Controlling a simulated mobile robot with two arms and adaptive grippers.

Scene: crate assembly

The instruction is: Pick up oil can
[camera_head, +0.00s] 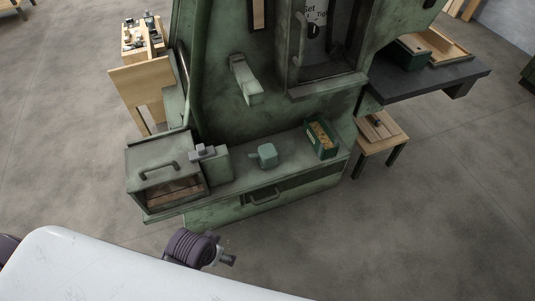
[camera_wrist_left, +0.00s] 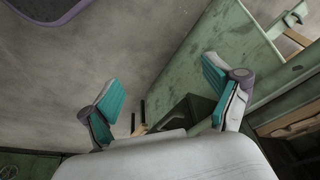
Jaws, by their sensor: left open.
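A small teal-green can (camera_head: 266,154), which looks like the oil can, stands on the green machine's front ledge (camera_head: 236,178) in the head view. It is near the middle of the ledge and nothing holds it. My left gripper (camera_wrist_left: 163,88) is open in the left wrist view, with two teal-padded fingers wide apart and nothing between them. I cannot make out the can in that view. A purple-grey part of my arm shows at the bottom of the head view, in front of the ledge and apart from it. My right gripper is not in view.
A lidded green box (camera_head: 165,171) with a handle stands at the ledge's left end. A green box of small parts (camera_head: 321,140) stands right of the can. A machine arm (camera_head: 245,80) juts out above. A wooden stool (camera_head: 380,132) is at the right. Open floor lies in front.

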